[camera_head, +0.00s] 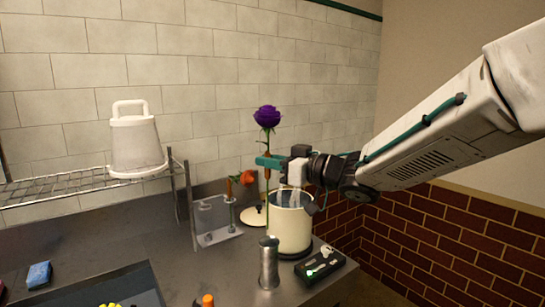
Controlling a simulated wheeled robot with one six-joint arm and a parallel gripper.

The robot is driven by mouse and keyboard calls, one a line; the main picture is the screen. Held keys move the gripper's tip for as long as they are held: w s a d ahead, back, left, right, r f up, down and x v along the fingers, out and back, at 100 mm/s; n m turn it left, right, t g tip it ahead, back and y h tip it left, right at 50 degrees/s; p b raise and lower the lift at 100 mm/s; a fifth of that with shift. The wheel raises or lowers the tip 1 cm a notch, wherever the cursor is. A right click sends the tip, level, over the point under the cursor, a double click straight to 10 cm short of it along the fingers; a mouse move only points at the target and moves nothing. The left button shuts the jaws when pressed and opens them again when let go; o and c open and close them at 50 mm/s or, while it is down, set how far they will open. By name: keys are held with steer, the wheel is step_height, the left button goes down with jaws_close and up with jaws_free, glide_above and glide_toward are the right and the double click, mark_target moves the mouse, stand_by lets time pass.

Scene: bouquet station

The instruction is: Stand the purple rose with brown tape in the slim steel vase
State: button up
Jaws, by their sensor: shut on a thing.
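The purple rose (267,117) stands upright with its bloom above my gripper (268,163). My gripper is shut on its stem, near a patch of brown tape (267,173). The vase stands upright on the dark counter.
A cream pot (290,228) stands close behind the vase, with a lid (253,216) beside it. A black box (320,265) with a green light is right of the vase. An orange-red flower (246,178) stands behind left. A blue sponge (39,274) lies far left.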

steer(key=shift+w+a+f, duration=0.15)
steer(key=shift+a+f, duration=0.05)
steer(key=shift+w+d+f, duration=0.1)
steer(key=shift+d+f, duration=0.05)
steer(key=shift+f, duration=0.5)
steer(key=shift+w+d+f, duration=0.1)
steer(key=shift+f, duration=0.55)
step_height(320, 180, down, 10)
steer(key=shift+r, duration=0.25)
steer(key=shift+s+f, duration=0.1)
steer(key=shift+f, duration=0.05)
steer(key=shift+f, duration=1.3)
